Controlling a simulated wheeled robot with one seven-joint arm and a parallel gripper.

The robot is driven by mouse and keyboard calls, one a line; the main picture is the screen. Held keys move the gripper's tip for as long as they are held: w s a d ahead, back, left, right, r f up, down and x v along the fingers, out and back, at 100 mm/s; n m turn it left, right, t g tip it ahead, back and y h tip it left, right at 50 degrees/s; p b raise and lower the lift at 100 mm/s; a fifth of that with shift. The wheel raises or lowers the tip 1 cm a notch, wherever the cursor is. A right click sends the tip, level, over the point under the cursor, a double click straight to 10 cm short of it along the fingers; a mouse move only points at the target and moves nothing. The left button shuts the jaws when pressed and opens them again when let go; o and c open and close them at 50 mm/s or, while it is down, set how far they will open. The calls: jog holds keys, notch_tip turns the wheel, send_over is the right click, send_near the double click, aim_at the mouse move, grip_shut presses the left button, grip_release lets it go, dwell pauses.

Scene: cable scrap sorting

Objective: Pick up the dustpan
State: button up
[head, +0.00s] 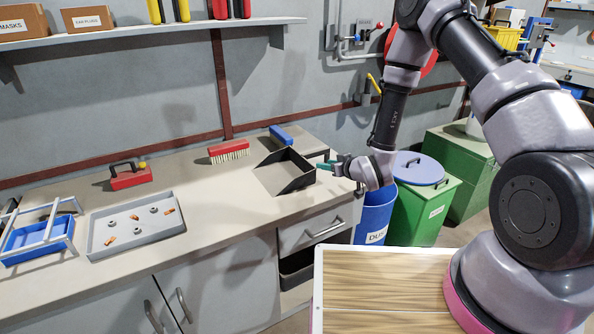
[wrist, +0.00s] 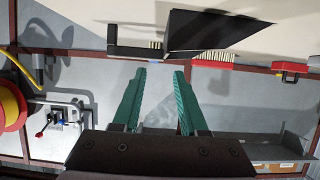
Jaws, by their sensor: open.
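A black dustpan (head: 291,179) lies on the counter near its right end in the head view, open scoop to the left and its handle reaching right. My gripper (head: 321,165) is beside the handle end, its teal fingers spread and empty. In the wrist view the dustpan (wrist: 205,32) is at the top, with its dark handle (wrist: 140,50) just ahead of the fingertips. My gripper (wrist: 159,72) shows a clear gap between its fingers there, and nothing is held. Whether a finger touches the handle cannot be told.
A grey tray (head: 95,236) with small scraps and a blue bin (head: 22,240) are further left. A blue bin (head: 375,215) and green bin (head: 419,212) stand right of the counter.

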aim_at(311, 164)
jog(key=shift+s+a+f, duration=0.25)
jog(key=shift+f, duration=0.2)
jog(key=shift+w+a+f, duration=0.2)
jog(key=shift+w+a, duration=0.05)
jog(key=shift+a, duration=0.05)
jog(key=x, duration=0.9)
jog(key=shift+w+a+r, duration=0.15)
jog(key=shift+w+a, duration=0.2)
grip_shut()
dwell(0.4)
